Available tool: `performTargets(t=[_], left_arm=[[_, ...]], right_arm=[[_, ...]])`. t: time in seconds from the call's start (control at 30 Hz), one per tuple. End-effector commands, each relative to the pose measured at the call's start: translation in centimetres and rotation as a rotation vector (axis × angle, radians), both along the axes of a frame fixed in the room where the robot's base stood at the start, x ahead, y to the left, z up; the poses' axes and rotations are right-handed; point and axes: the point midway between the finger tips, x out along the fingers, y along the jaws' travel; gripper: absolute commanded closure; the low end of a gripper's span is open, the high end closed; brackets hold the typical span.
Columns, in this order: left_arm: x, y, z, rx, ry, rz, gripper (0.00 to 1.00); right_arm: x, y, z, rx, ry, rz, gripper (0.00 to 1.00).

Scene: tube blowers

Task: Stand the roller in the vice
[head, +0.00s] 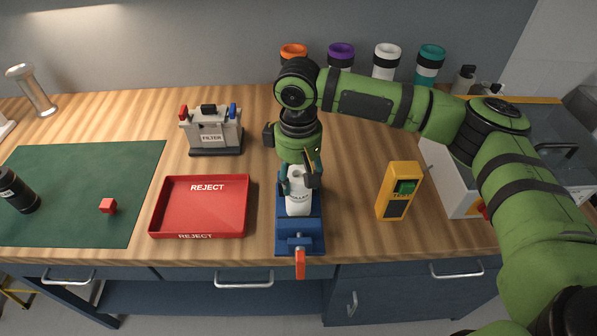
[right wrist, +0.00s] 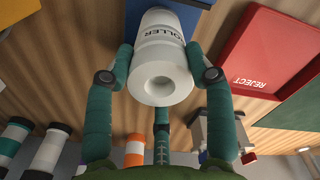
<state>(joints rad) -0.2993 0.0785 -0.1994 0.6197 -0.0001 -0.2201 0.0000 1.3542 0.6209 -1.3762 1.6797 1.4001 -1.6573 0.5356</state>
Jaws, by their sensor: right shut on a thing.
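The roller (head: 298,197) is a white cylinder with dark lettering, held about upright at the blue vice (head: 287,238). The vice has a red handle at its front. My right gripper (head: 299,177) points down and is shut on the upper part of the roller. In the right wrist view the fingers (right wrist: 160,72) press on either side of the roller (right wrist: 160,60), whose hollow end faces the camera. The blue vice (right wrist: 178,14) shows behind it. I cannot tell whether the roller's lower end rests between the jaws. My left gripper is not in view.
A red reject tray (head: 205,208) lies left of the vice, and a yellow meter (head: 398,190) stands to the right. A filter device (head: 212,130) is behind the tray. Several coloured-top tubes stand along the wall. A green mat (head: 80,190) holds a red cube (head: 108,206).

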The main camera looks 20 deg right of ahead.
Motion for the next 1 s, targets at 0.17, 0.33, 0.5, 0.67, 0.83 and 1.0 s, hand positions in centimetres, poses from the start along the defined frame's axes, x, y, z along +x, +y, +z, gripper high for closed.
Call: performTargets(t=[0.17, 0.33, 0.5, 0.67, 0.83, 1.0], left_arm=[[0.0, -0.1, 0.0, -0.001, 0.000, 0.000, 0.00], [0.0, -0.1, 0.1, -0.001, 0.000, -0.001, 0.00], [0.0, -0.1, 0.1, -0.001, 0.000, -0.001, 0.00], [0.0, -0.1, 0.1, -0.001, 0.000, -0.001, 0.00], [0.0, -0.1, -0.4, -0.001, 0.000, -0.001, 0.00], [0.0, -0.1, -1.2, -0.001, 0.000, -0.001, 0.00]], right_arm=[[0.0, 0.0, 0.1, 0.000, -0.001, 0.000, 0.89], [0.0, 0.0, -0.3, 0.000, 0.000, 0.000, 0.22], [0.0, 0.0, -0.3, 0.000, 0.000, 0.000, 0.22], [0.0, 0.0, -0.2, 0.000, 0.000, 0.000, 0.22], [0.1, 0.0, 0.9, 0.001, -0.004, -0.001, 0.22], [0.1, 0.1, 4.2, 0.002, -0.006, 0.000, 0.22]])
